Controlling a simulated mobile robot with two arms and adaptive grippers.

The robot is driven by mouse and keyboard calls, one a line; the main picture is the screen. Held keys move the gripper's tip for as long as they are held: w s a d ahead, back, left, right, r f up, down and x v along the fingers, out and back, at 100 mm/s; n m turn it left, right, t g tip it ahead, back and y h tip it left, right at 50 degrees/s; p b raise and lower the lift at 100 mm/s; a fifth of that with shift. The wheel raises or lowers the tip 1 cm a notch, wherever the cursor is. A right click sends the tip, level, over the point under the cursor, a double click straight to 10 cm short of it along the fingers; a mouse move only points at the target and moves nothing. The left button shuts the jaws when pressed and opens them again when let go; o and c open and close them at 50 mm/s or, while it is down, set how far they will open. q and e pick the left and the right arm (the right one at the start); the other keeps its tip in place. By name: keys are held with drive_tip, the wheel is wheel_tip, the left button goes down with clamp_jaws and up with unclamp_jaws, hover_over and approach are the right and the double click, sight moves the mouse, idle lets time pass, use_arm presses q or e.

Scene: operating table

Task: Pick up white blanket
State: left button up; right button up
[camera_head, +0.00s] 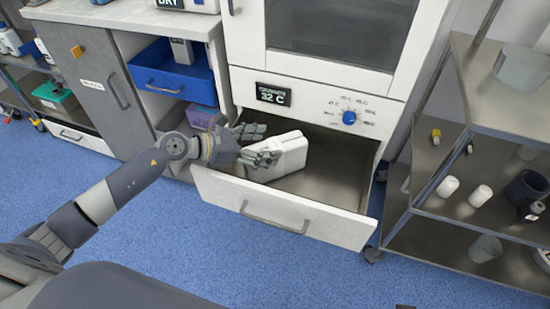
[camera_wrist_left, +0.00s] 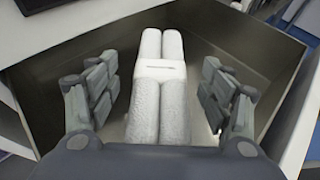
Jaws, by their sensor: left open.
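The white blanket (camera_head: 288,155) is a folded bundle lying in the left part of an open drawer (camera_head: 336,180) under the warming cabinet. In the left wrist view the blanket (camera_wrist_left: 159,70) shows as two rolls side by side with a white band across them. My left gripper (camera_head: 258,144) reaches over the drawer's left side. In the left wrist view its open fingers (camera_wrist_left: 158,100) stand on either side of the blanket, with a gap at each side. The blanket's near end is hidden by the gripper's body. My right gripper is not in view.
The drawer's front panel (camera_head: 282,210) sticks out over the blue floor, and the right part of the drawer is empty. The cabinet (camera_head: 310,93) stands above it. A blue bin (camera_head: 172,78) is at the left, and a metal shelf cart (camera_head: 480,185) stands at the right.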

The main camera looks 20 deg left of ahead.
sight(275, 144)
use_arm(q)
drive_tip(key=x, duration=0.4)
drive_tip(key=shift+w+d+f, duration=0.1)
drive_tip(key=shift+w+d, duration=0.05)
drive_tip(key=shift+d, duration=0.05)
clamp_jaws()
